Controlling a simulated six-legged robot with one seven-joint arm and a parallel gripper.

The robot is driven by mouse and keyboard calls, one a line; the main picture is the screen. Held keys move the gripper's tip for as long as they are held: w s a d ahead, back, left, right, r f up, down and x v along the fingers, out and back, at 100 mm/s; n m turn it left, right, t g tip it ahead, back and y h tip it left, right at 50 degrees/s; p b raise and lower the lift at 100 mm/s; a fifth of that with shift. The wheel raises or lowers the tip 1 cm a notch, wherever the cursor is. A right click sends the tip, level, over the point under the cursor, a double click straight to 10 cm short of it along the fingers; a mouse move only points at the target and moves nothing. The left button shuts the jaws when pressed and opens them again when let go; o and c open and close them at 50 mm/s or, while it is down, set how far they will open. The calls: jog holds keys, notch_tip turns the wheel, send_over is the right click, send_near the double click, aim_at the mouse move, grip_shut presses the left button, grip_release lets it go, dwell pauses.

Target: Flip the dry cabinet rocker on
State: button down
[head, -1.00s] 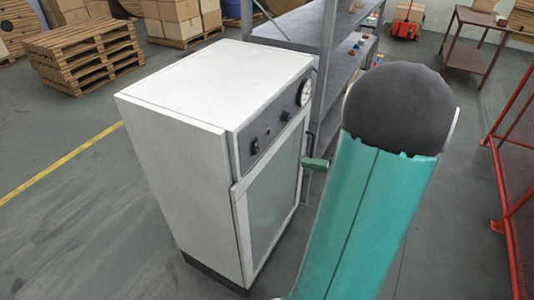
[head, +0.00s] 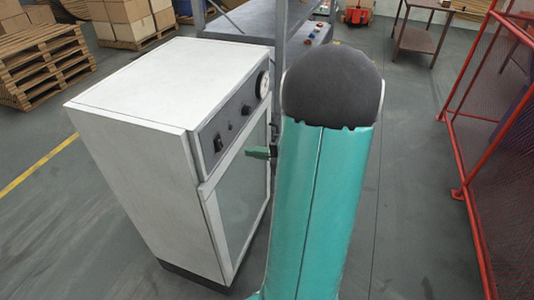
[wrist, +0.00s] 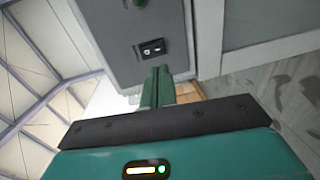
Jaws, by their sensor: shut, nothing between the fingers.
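The dry cabinet is a white box (head: 130,90) with a grey control panel and a glazed door (head: 240,195). Its black rocker (head: 218,142) sits near the panel's left end. In the wrist view the rocker (wrist: 152,47) shows on the grey panel, just beyond my fingertips. My gripper (head: 258,152) is shut and empty, its green fingers in front of the cabinet front, to the right of the rocker. In the wrist view the shut fingers of my gripper (wrist: 158,72) point toward the panel just below the rocker. I cannot tell the rocker's position.
A dark knob (head: 246,109) and a round gauge (head: 262,84) are farther along the panel. A red mesh fence (head: 480,120) is on the right. Wooden pallets (head: 45,68) are at the back left.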

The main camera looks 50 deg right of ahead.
aim_at(221, 148)
jog(key=x, duration=0.7)
jog(key=shift+w, duration=0.25)
jog(key=shift+a+f, duration=0.1)
jog(key=shift+w+t, duration=0.2)
jog(key=shift+t, duration=0.1)
jog(key=shift+s+f, duration=0.1)
